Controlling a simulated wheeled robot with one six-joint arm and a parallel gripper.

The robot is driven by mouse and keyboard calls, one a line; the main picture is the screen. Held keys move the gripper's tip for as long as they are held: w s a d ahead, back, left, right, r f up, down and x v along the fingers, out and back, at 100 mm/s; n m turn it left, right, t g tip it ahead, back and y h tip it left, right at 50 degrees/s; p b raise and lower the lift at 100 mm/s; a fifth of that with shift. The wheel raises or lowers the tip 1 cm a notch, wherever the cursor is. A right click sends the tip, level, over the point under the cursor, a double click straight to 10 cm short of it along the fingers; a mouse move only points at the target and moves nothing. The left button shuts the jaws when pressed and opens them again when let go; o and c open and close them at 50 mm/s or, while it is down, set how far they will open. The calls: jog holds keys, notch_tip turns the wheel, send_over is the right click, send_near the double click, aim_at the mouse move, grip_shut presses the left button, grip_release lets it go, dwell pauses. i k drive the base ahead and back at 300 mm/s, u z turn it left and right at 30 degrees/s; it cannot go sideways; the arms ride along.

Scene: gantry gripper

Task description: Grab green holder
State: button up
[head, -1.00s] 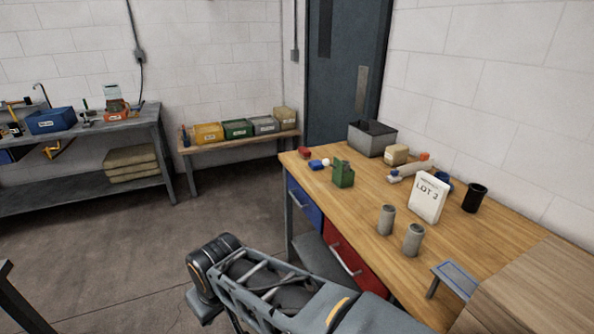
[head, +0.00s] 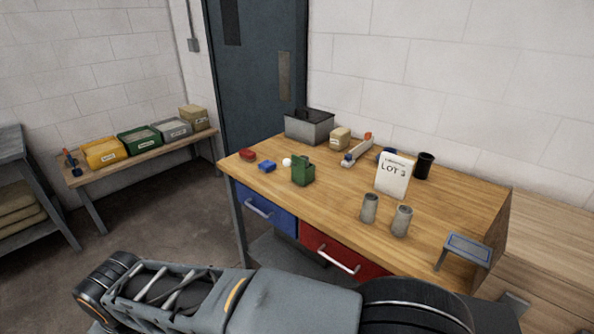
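A green holder (head: 303,170) stands upright on the wooden workbench (head: 330,208), near its front edge and left of the middle. It is a small boxy piece with a raised part at the top. My arm crosses the bottom of the head view, in front of and below the bench. The gripper's fingertips do not show, so I cannot see whether it is open. Nothing touches the holder.
Near the holder lie a blue block (head: 267,167), a red piece (head: 247,155) and a small white ball (head: 287,162). Two grey cylinders (head: 370,208) stand to its right, before a white LOT sign (head: 393,176). A grey bin (head: 309,127) stands behind. Drawers (head: 343,256) front the bench.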

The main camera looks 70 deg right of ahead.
aim_at(301, 176)
jog(key=z, duration=0.8)
jog(key=i, duration=0.95)
jog(key=z, duration=0.95)
